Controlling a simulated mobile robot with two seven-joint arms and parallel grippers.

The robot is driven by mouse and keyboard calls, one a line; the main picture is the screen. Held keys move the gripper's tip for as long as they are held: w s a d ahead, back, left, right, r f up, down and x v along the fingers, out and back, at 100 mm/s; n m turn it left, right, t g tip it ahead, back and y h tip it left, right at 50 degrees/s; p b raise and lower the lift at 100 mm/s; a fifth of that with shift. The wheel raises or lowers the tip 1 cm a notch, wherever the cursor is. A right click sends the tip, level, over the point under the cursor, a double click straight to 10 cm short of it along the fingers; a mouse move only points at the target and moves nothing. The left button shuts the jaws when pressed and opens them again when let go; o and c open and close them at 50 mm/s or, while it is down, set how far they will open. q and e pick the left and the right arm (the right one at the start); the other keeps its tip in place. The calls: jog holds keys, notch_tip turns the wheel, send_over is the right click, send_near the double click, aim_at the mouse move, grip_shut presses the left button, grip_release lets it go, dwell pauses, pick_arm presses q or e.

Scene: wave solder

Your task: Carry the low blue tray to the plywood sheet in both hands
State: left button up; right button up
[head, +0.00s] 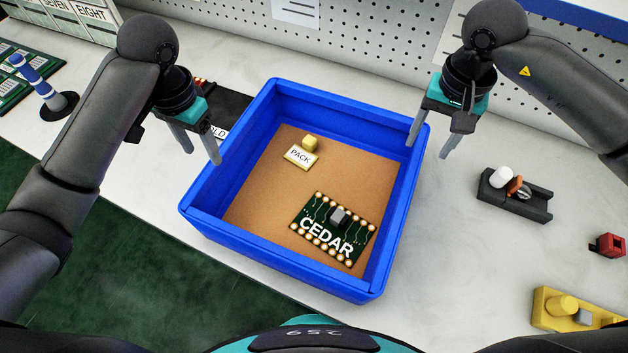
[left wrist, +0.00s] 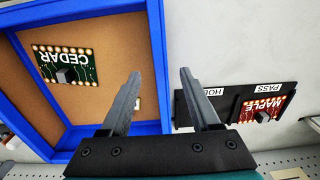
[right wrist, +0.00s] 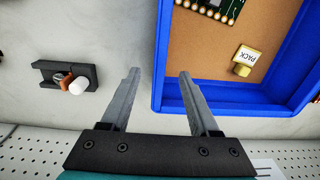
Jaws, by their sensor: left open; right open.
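The low blue tray (head: 236,247) rests on the grey bench with a brown floor inside. It holds a green CEDAR board (head: 318,238) and a small yellow PACK block (head: 300,156). My left gripper (head: 202,157) is open and empty at the tray's left wall; in the left wrist view the blue wall (left wrist: 158,60) passes between its fingers. My right gripper (head: 428,150) is open and empty at the right wall; in the right wrist view that wall (right wrist: 161,55) lines up between its fingers. I cannot tell whether the fingers touch the walls. I see no separate plywood sheet.
A black rack (left wrist: 188,108) with HOLD and PASS labels and a red MAPLE board stands left of the tray. A black holder (head: 515,195), a red block (head: 607,245) and a yellow fixture (head: 575,310) are to the right. A pegboard (head: 375,35) stands behind.

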aim_at(217, 184)
pick_arm(q)
notch_tip(217, 184, down, 12)
jog(key=shift+a+f, duration=0.1)
jog(key=shift+a, duration=0.05)
pick_arm(e)
notch_tip(217, 184, down, 12)
jog(key=shift+w+a, duration=0.15)
pick_arm(q)
jog(key=shift+w, duration=0.1)
grip_shut()
pick_arm(e)
grip_shut()
pick_arm(q)
jog(key=shift+a, duration=0.1)
dwell(0.6)
